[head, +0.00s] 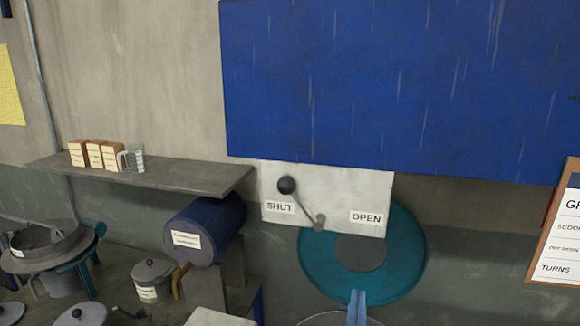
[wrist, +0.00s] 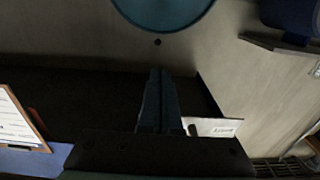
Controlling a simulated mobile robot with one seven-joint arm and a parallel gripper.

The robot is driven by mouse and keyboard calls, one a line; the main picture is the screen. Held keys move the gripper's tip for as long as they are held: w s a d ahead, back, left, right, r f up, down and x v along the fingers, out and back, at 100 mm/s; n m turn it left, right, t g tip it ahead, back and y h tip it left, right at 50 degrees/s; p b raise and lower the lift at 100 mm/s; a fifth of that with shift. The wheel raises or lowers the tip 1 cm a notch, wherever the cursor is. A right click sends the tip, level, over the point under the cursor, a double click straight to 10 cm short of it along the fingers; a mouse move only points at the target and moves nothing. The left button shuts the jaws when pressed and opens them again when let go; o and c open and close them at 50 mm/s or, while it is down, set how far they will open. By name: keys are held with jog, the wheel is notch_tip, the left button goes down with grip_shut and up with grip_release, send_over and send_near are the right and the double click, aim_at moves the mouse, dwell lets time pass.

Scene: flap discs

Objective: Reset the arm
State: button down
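My gripper (head: 357,308) shows at the bottom of the head view as two blue fingers side by side. In the wrist view its fingers (wrist: 159,100) lie together, with nothing visible between them. A lever with a dark ball knob (head: 287,185) is mounted on a white plate (head: 330,180). The lever leans up and left, its knob just above the SHUT label (head: 279,207). The OPEN label (head: 366,217) is at the plate's right. My gripper appears below the plate in the head view, apart from the lever.
A teal ring (head: 405,270) is behind and below the plate. A large blue panel (head: 400,80) hangs above. A shelf (head: 150,175) with small boxes, a blue drum (head: 205,230) and several pots are at left. A notice board (head: 560,240) is at right.

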jog(key=a+r+t+y+b, duration=0.1)
jog(key=a+r+t+b, duration=0.3)
jog(key=r, duration=1)
jog(key=s+a+r+n+t+y+b, duration=0.1)
jog(key=s+a+r+t+y+b, duration=0.1)
jog(key=s+r, duration=0.6)
jog(key=s+a+r+n+t+y+b, duration=0.1)
jog(key=s+a+r+n+t+b, duration=0.1)
jog(key=s+a+r, duration=0.3)
jog(key=s+r+t+b, duration=0.1)
jog(key=s+r, duration=0.2)
jog(key=s, duration=0.1)
jog(key=shift+r+t+y+b, duration=0.15)
jog(key=shift+t+y+b, duration=0.15)
jog(key=shift+t+y, duration=0.1)
jog(key=shift+w, duration=0.15)
